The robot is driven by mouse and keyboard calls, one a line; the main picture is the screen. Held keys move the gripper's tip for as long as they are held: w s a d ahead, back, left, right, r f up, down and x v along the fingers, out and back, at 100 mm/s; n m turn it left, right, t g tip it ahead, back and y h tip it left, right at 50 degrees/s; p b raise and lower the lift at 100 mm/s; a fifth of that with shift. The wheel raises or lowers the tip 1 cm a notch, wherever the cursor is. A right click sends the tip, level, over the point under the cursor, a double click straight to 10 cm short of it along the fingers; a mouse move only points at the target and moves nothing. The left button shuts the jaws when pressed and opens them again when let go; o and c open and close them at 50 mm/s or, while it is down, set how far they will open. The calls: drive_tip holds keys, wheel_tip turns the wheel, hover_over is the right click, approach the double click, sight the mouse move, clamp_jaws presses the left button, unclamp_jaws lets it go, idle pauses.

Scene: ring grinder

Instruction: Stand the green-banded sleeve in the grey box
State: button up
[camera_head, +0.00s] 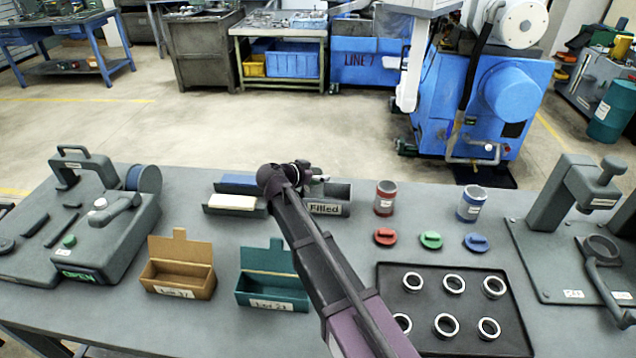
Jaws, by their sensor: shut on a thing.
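The grey box (337,208) labelled "Filled" lies at the back middle of the bench, partly hidden by my arm. My gripper (318,178) is over the far edge of this box, seen small and from behind. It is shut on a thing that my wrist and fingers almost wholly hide. No green-banded sleeve stands in plain view, so the held thing appears to be it; its band and tilt cannot be made out. I cannot tell whether it touches the box.
A red-banded sleeve (385,198) and a blue-banded sleeve (471,203) stand right of the box. Red (385,237), green (431,240) and blue (477,242) lids lie before them. A black tray (468,342) holds several rings. Brown (180,268) and teal (270,280) boxes stand left.

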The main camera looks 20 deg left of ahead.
drive_tip(key=shift+f+b, duration=0.95)
drive_tip(key=shift+f, duration=0.3)
drive_tip(key=shift+f, duration=0.15)
drive_tip(key=o, duration=1)
drive_tip(key=shift+o, duration=0.2)
drive_tip(key=shift+r, duration=0.25)
drive_tip(key=shift+s+a+r, duration=0.1)
drive_tip(key=shift+s+a, duration=0.05)
drive_tip(key=shift+s, duration=0.1)
drive_tip(key=p+v, duration=0.5)
drive_tip(key=v, duration=0.6)
drive_tip(key=shift+s, duration=0.25)
